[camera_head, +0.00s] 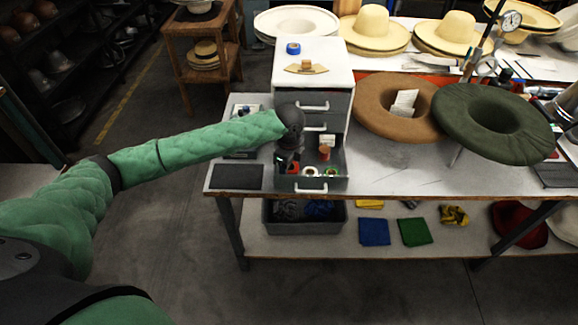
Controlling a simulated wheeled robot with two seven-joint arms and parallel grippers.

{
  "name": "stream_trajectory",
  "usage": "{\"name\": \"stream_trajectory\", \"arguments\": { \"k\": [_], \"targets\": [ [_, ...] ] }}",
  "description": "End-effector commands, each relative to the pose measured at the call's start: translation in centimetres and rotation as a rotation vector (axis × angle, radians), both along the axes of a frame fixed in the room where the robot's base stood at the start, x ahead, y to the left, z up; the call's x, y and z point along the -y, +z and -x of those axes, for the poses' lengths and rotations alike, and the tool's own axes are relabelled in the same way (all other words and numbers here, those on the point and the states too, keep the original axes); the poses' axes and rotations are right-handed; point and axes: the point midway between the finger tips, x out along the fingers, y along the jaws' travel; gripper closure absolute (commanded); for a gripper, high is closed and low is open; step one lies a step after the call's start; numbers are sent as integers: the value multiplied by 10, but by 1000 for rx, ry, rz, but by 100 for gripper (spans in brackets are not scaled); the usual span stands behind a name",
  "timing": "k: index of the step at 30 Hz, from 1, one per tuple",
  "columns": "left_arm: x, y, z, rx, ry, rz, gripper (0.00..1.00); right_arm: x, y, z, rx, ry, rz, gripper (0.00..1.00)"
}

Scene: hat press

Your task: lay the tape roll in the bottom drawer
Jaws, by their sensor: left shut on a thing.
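The bottom drawer (340,178) of the small white-topped cabinet is pulled out and open towards me. My left gripper (286,162) points down at the drawer's left side. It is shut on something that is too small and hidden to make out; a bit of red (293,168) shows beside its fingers. In the drawer lie a white ring (309,171), an orange spool-like piece (324,153) and other small things. My right gripper is not in view.
The cabinet (341,65) stands on a workbench. A dark flat pad (235,176) lies left of the drawer. A brown hat form (372,105) and a green one (455,110) are at the right. A grey bin (335,222) is on the shelf below.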

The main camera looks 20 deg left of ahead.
Motion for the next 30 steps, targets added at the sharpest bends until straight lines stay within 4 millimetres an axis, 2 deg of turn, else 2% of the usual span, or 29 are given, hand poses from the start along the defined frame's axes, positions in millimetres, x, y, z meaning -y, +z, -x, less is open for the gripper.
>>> {"name": "stream_trajectory", "arguments": {
  "k": [30],
  "targets": [
    [0,-7,0,0,0,0,69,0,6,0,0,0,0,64]
  ]
}}
